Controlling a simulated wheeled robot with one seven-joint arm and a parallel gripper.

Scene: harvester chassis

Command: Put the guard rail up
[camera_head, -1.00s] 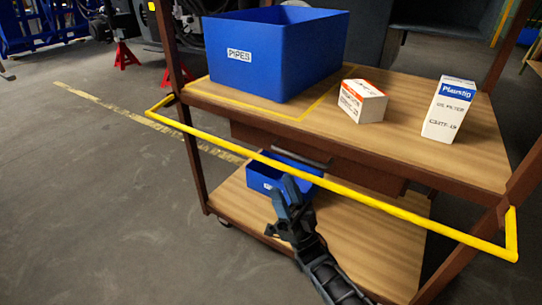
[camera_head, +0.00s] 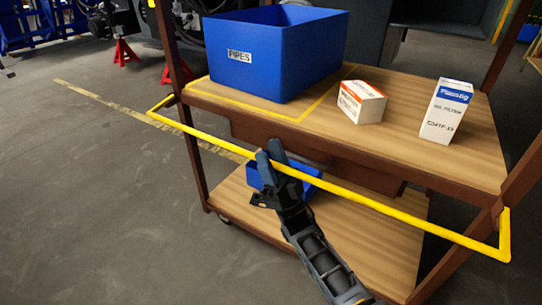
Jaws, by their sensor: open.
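The guard rail (camera_head: 385,208) is a yellow bar with short bent ends, hanging low across the front of a brown trolley, below the upper shelf (camera_head: 480,160). It slopes down to the right in the head view. My gripper (camera_head: 270,151) is at the rail, left of its middle, with its fingers pointing up and the tips just above the bar's line. The jaws are open. The bar crosses at the fingers; I cannot tell whether it lies fully between them or touches them.
A blue PIPES bin (camera_head: 275,60), an orange-and-white box (camera_head: 362,103) and a white-and-blue carton (camera_head: 444,115) stand on the upper shelf. A smaller blue bin (camera_head: 305,187) sits on the lower shelf (camera_head: 375,240), partly hidden by my gripper.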

